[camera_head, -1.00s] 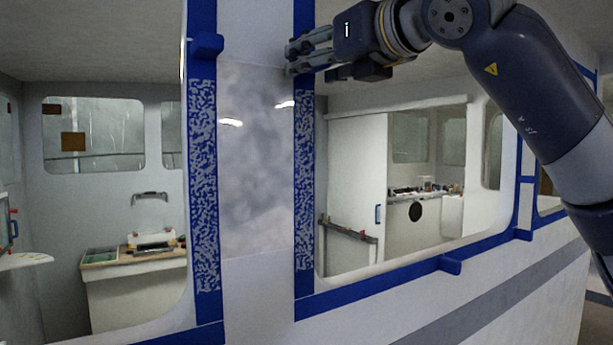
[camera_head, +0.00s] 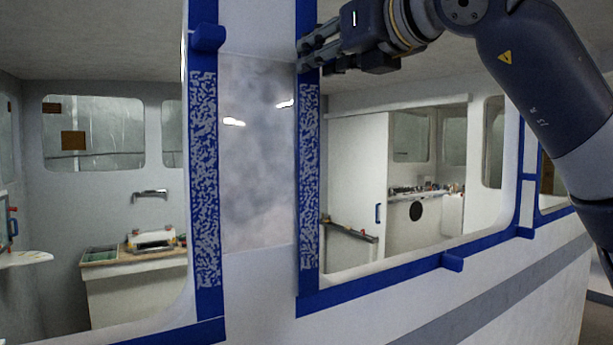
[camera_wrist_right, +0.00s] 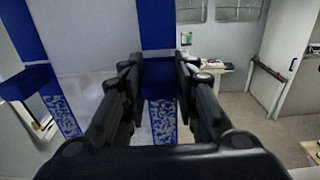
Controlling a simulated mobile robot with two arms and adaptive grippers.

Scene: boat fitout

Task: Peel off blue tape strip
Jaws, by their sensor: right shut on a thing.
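Blue tape runs vertically down both sides of a grey wall panel: a left strip (camera_head: 204,180) and a right strip (camera_head: 308,180), each with a speckled white-and-blue stretch. My right gripper (camera_head: 303,52) is at the upper part of the right strip, shut on its blue tape tab. In the right wrist view, the blue tab (camera_wrist_right: 159,84) shows between the two fingers (camera_wrist_right: 159,75), with the strip above and speckled tape below. In the head view the tab is hidden behind the fingers. My left gripper is not in view.
Another blue tab (camera_head: 207,38) sticks out from the left strip, and one (camera_head: 452,261) from the tape below the right window. Window openings show cabin interiors with counters. A shiny grey panel (camera_head: 258,150) lies between the strips. My right arm spans the upper right.

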